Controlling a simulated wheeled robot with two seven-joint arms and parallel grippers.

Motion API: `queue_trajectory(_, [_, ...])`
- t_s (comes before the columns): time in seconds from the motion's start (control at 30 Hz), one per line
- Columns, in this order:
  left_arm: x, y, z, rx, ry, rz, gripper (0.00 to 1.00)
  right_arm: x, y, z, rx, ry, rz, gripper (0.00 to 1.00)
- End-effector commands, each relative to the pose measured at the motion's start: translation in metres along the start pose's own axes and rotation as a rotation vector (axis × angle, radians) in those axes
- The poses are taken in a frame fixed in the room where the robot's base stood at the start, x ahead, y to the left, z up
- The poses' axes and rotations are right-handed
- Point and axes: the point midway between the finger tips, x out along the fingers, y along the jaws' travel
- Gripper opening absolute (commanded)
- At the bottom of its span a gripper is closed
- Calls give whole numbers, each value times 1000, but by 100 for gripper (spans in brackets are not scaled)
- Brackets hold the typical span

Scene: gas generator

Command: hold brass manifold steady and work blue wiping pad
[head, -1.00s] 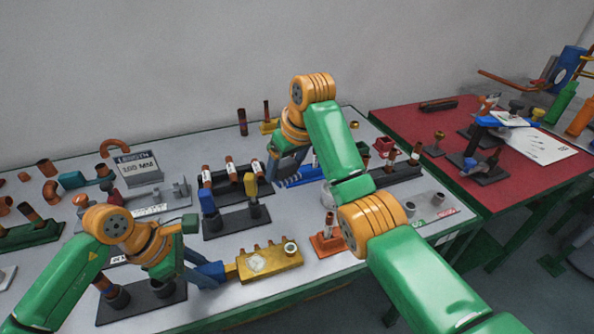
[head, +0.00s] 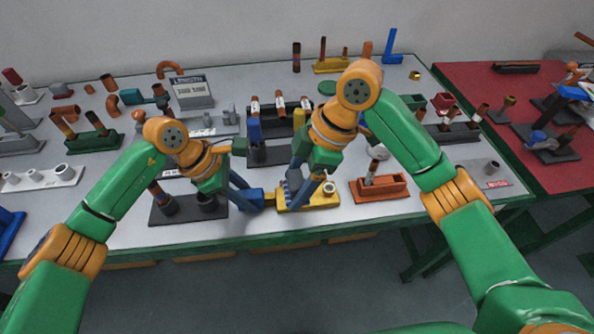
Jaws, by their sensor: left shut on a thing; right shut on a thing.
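The brass manifold (head: 321,200) lies near the table's front edge, partly covered by my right gripper. My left gripper (head: 268,198) is shut on the manifold's left end. My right gripper (head: 305,192) is above the middle of the manifold, pointing down, and is shut on what looks like the blue wiping pad (head: 293,181). Most of the pad is hidden by the fingers. Its lower edge is at the manifold's top, but I cannot tell whether they touch.
An orange-brown block (head: 378,189) with upright fittings stands just right of the manifold. A dark stand (head: 188,210) with cylinders is at its left. A dark rack (head: 270,155) of tubes stands behind. The red table (head: 495,95) is at the right.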

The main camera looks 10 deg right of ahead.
Motion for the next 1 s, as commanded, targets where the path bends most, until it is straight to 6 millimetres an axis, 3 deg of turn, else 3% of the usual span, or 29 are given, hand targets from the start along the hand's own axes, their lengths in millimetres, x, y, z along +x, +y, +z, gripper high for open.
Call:
queue_trajectory(0.6, [0,0,0,0,0,0,0,57,0,24,4,1,-3,29])
queue_trajectory(0.63, [0,0,0,0,0,0,0,57,4,23,4,2,-1,30])
queue_trajectory(0.67, [0,0,0,0,0,0,0,56,8,23,3,2,1,22])
queue_trajectory(1.0, [0,0,0,0,-1,0,0,57,39,23,4,1,2,22])
